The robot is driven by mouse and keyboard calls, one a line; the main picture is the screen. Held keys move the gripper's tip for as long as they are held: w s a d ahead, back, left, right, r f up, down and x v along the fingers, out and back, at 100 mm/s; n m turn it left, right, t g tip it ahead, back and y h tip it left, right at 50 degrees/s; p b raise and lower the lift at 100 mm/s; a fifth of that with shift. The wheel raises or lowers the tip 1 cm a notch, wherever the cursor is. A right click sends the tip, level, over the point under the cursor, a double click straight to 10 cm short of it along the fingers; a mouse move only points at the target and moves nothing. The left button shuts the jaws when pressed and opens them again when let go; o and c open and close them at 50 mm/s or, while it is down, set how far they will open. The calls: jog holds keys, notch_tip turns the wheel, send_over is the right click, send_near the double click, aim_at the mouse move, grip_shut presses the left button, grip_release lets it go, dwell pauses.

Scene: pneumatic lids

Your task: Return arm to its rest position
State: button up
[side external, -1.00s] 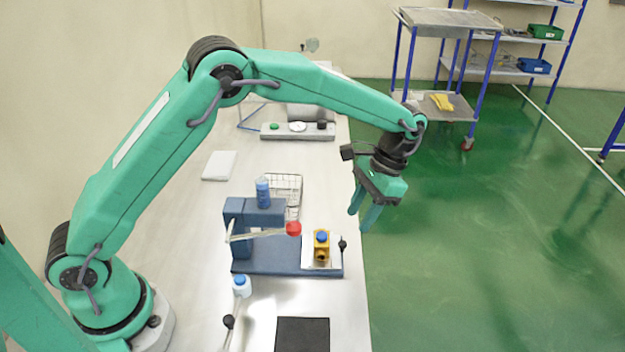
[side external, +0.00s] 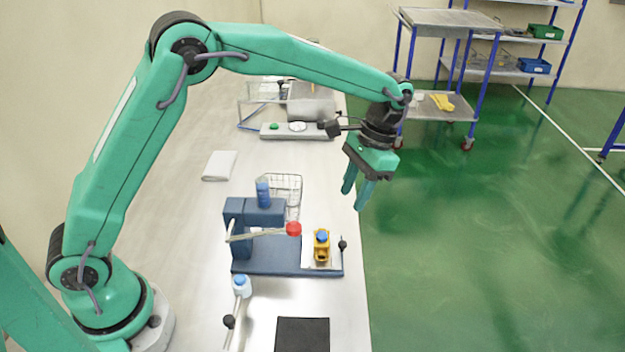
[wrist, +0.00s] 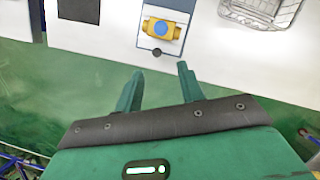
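My gripper (side external: 356,192) hangs fingers down near the right edge of the steel bench, above and behind the blue press in the side view. Its two green fingers are apart with nothing between them, as the wrist view also shows (wrist: 160,82). The blue press (side external: 270,262) stands on the bench with a red-knobbed lever (side external: 293,229). A yellow fixture (side external: 322,246) with a blue top sits on the press's plate. It also shows in the wrist view (wrist: 162,30), beyond the fingertips and not touching them.
A wire basket (side external: 287,184), a dark mat (side external: 302,335), a white cloth (side external: 219,165) and a small blue-capped bottle (side external: 241,286) are on the bench (side external: 180,220). A button panel (side external: 298,131) lies farther back. A cart (side external: 445,105) stands beyond the bench. Green floor is open at right.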

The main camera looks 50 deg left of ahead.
jog(key=s+a+r+n+t, duration=0.1)
jog(key=s+a+r+t, duration=0.1)
jog(key=s+a+r, duration=0.4)
jog(key=s+a+r+n+t, duration=0.1)
jog(key=s+a+r+t, duration=0.1)
jog(key=s, duration=0.6)
jog(key=s+a+r+n+t+h, duration=0.1)
jog(key=s+a+t, duration=0.3)
jog(key=s, duration=0.5)
jog(key=shift+a+r+n+t, duration=0.45)
jog(key=shift+a+r, duration=0.25)
jog(key=shift+a, duration=0.3)
